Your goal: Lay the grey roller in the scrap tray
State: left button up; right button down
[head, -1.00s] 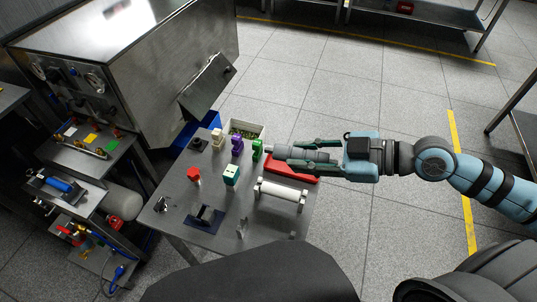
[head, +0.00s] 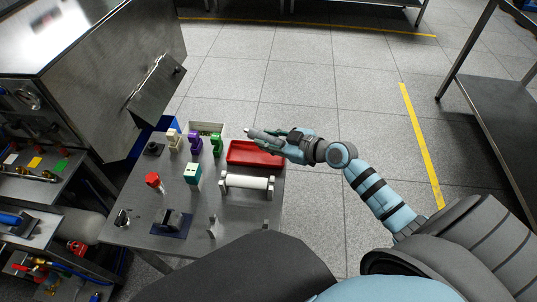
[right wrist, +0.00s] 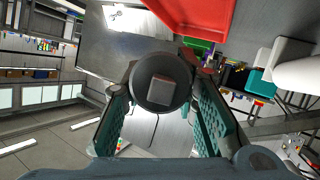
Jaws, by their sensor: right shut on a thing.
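My right gripper (head: 278,142) is shut on the grey roller (head: 258,134), whose grey end sticks out to the left past the fingers. In the right wrist view the roller (right wrist: 161,82) shows end-on as a dark round face with a square centre, between the two green-padded fingers (right wrist: 163,112). The red scrap tray (head: 240,162) is on the table's far right part. The gripper and roller are at its far edge, seemingly raised above it. The tray (right wrist: 195,14) also shows at the top of the right wrist view. My left gripper is out of view.
A white roller (head: 247,182) on a stand is in front of the tray. Green (head: 217,145), purple (head: 195,142) and teal (head: 192,173) pieces stand left of it. A steel cabinet (head: 90,60) is at the left.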

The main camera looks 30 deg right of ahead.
aim_at(269, 158)
notch_tip(269, 158, down, 4)
jog(key=shift+r+b, duration=0.2)
jog(key=shift+b, duration=0.55)
jog(key=shift+f, duration=0.4)
jog(key=shift+r, duration=0.1)
jog(key=shift+f+b, duration=0.2)
jog(key=shift+b, duration=0.15)
jog(key=c, duration=1.7)
grip_release()
jog(key=shift+f, duration=0.1)
jog(key=shift+o, duration=0.7)
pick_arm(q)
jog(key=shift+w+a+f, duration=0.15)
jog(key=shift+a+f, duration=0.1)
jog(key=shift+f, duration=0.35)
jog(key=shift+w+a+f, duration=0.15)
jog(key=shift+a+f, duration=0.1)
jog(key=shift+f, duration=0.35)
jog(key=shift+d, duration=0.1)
